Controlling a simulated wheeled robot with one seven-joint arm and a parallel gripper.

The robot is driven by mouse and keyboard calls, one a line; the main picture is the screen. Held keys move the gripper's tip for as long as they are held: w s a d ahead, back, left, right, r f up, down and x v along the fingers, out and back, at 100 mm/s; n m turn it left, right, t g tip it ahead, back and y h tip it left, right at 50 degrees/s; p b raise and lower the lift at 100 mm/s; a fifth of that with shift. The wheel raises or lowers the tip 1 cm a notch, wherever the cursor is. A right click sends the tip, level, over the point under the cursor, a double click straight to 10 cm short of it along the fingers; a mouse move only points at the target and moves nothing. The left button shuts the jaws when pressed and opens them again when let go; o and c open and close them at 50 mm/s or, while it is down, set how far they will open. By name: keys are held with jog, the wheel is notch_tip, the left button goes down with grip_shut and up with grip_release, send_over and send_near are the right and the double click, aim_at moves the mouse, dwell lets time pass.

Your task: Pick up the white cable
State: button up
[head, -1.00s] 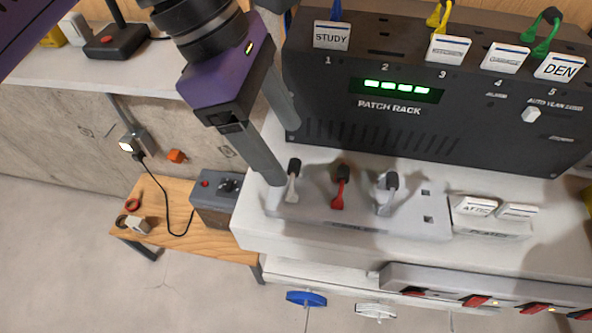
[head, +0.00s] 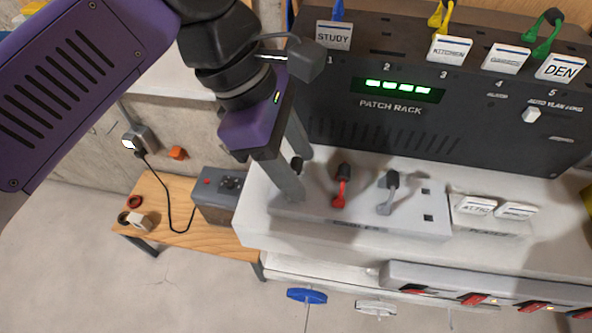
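My gripper (head: 298,178) points down at the left end of the light grey cable holder (head: 320,222). Its two fingers are apart. The black plug end of the white cable (head: 296,165) shows between them; the near finger hides most of its pale body. Contact between fingers and cable cannot be made out. A red cable (head: 340,188) with a black end stands just right of the gripper. A grey cable (head: 388,193) stands further right in the same holder.
The black patch rack (head: 420,125) stands close behind the holder, with blue, yellow and green cables on top. Label tiles (head: 478,207) lie to the right. A power strip (head: 480,290) runs along the front. A wooden bench (head: 180,215) is at lower left.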

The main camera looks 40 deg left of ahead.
aim_at(296, 162)
jog(key=shift+c, duration=0.8)
notch_tip(296, 162, up, 10)
jog(key=shift+r, duration=0.1)
dwell(0.5)
